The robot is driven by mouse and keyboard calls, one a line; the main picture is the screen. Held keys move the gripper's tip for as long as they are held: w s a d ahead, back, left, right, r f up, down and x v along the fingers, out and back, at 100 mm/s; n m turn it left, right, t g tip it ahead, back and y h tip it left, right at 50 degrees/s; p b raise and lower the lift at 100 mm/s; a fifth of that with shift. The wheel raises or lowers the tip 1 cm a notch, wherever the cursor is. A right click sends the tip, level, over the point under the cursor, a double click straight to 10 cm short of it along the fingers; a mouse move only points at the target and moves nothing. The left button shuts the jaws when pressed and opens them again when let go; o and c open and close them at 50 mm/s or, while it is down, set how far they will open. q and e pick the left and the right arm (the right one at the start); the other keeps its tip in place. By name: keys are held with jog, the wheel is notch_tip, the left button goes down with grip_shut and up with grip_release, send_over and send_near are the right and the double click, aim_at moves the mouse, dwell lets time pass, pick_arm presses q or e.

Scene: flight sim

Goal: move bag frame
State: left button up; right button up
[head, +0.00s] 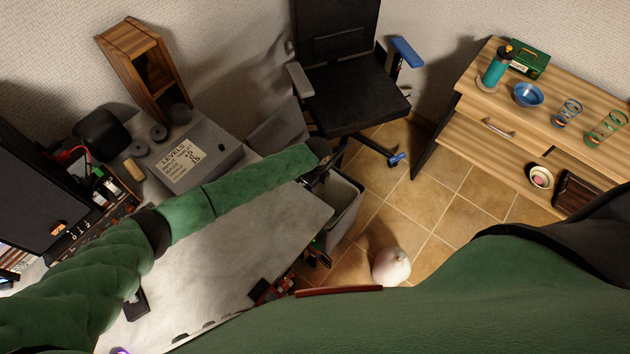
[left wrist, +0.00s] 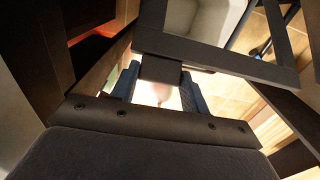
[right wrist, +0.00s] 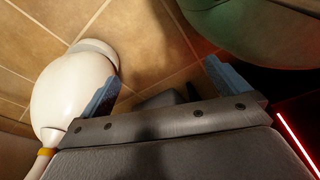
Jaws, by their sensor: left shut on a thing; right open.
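The bag frame, a dark rectangular frame with an open middle, shows in the left wrist view (left wrist: 225,60). My left gripper (left wrist: 160,92) is shut on a short dark block on the frame's near bar. In the head view my left gripper (head: 320,165) is small and dark at the end of the green sleeve, over the far edge of the pale desk and beside the grey bin (head: 346,206). The frame is hard to make out there. My right gripper (right wrist: 168,85) is open and empty above the tiled floor; it cannot be made out in the head view.
A white rounded object (head: 390,266) stands on the floor; a similar one (right wrist: 75,90) is close to my right gripper's left finger. A black chair (head: 350,100) stands behind the bin. A wooden dresser (head: 480,140) is at the right. Tiled floor lies between.

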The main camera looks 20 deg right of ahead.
pick_arm(q)
jog(key=shift+s+d, duration=0.1)
jog(key=o, duration=1.2)
jog(key=shift+o, duration=1)
pick_arm(e)
jog(key=shift+a, duration=0.45)
pick_arm(q)
jog(key=shift+r+b, duration=0.3)
jog(key=shift+r, duration=0.25)
notch_tip(320, 180, up, 5)
jog(key=shift+b, duration=0.95)
jog(key=shift+r, duration=0.9)
pick_arm(e)
jog(key=shift+w+a+r, duration=0.2)
jog(key=shift+w+r, duration=0.25)
jog(key=shift+w, duration=0.4)
jog(key=shift+w+a+r, duration=0.25)
jog(key=shift+w+r, duration=0.25)
jog(key=shift+w, duration=0.3)
jog(key=shift+w+a+r, duration=0.2)
jog(key=shift+w+r, duration=0.25)
jog(key=shift+w, duration=0.4)
